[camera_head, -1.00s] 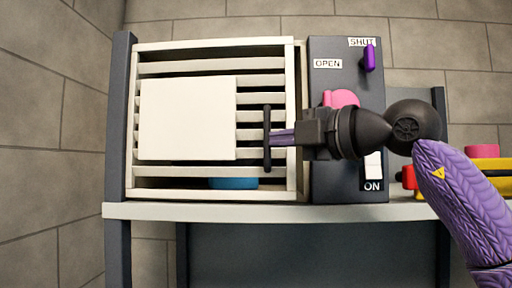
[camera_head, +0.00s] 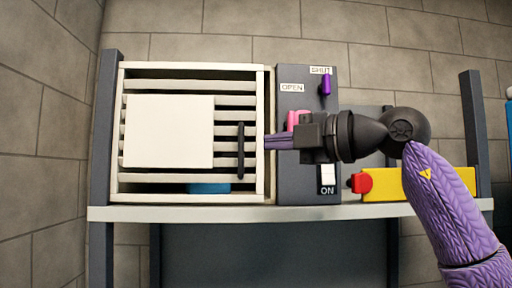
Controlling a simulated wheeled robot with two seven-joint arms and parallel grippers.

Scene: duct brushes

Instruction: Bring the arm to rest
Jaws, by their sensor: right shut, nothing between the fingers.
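My right gripper (camera_head: 268,142) comes in from the right on a purple arm (camera_head: 448,205). Its purple fingers are shut and empty, and point left. Their tips appear over the right edge of the cream slatted grille (camera_head: 190,85), apart from its black upright handle (camera_head: 241,152). A plain white panel (camera_head: 168,131) covers much of the grille's left and middle. My left gripper is not in view.
Beside the grille is a dark control box (camera_head: 300,190) with a purple lever (camera_head: 325,87) by SHUT and a white switch (camera_head: 327,175) above ON. A pink part (camera_head: 293,119) is partly hidden behind my gripper. A blue thing (camera_head: 209,188) shows low between slats. A yellow block (camera_head: 385,186) with a red end lies on the pale shelf (camera_head: 200,214).

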